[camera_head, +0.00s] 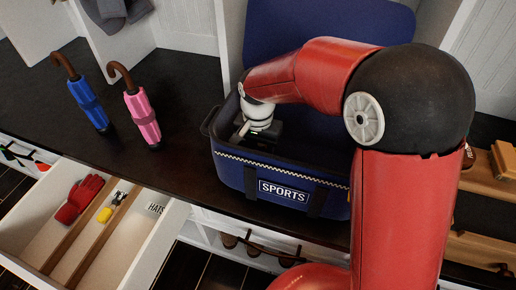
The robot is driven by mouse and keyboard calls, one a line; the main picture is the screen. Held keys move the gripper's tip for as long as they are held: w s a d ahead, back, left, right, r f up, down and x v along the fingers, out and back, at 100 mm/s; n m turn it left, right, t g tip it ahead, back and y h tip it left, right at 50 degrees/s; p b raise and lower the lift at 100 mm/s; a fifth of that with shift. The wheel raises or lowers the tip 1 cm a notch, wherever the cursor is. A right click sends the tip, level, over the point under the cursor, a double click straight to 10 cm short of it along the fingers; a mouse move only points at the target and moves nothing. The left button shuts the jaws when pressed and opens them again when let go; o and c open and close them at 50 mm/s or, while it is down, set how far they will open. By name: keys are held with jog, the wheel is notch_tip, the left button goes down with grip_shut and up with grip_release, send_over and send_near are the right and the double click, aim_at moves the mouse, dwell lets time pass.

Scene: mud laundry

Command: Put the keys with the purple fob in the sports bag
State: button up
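The navy sports bag (232,172) stands on the dark bench top with its lid up, a checkered trim and a "SPORTS" label on its front. My red arm reaches over it from the right. My gripper (260,138) is down in the bag's mouth, its dark body partly below the front rim. Its fingertips are hidden, so I cannot see whether they are open or hold anything. I see no purple fob in view. Small keys with a yellow fob (105,214) lie in the open drawer at lower left.
The open white drawer (150,235) has wooden dividers, red gloves (80,198) and a partly readable label. Wooden shelving (488,180) is at right.

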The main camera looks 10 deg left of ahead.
notch_tip(320, 180, up, 12)
jog(key=p, duration=0.1)
jog(key=shift+r, duration=0.2)
dwell(0.7)
